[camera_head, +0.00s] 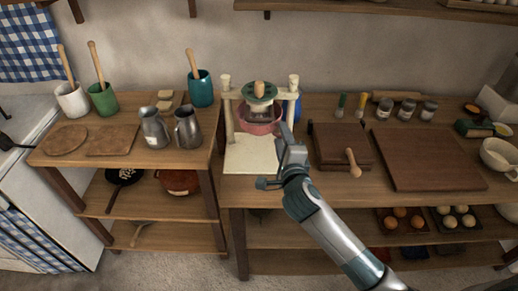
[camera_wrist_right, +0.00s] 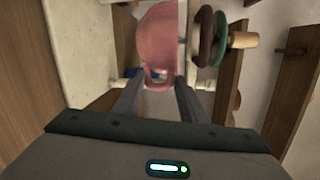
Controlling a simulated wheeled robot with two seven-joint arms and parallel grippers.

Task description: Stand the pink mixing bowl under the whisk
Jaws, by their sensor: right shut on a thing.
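The pink mixing bowl (camera_head: 252,128) is between the two posts of a cream stand, beneath the green disc and wooden knob of the whisk (camera_head: 260,90). My right gripper (camera_head: 284,130) reaches in from the front right and is shut on the bowl. In the right wrist view the bowl (camera_wrist_right: 158,35) has a small loop handle between the fingers (camera_wrist_right: 160,95). The whisk's green and dark discs (camera_wrist_right: 218,40) show beside the bowl there. The whisk's lower end is hidden. I cannot tell whether the bowl touches the base plate. My left gripper is out of view.
The stand's cream base plate (camera_head: 250,155) is bare in front of the bowl. A blue container (camera_head: 292,107) is just behind the right post. A dark wooden box (camera_head: 340,145) and a large board (camera_head: 425,160) lie to the right. Two metal jugs (camera_head: 187,128) stand to the left.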

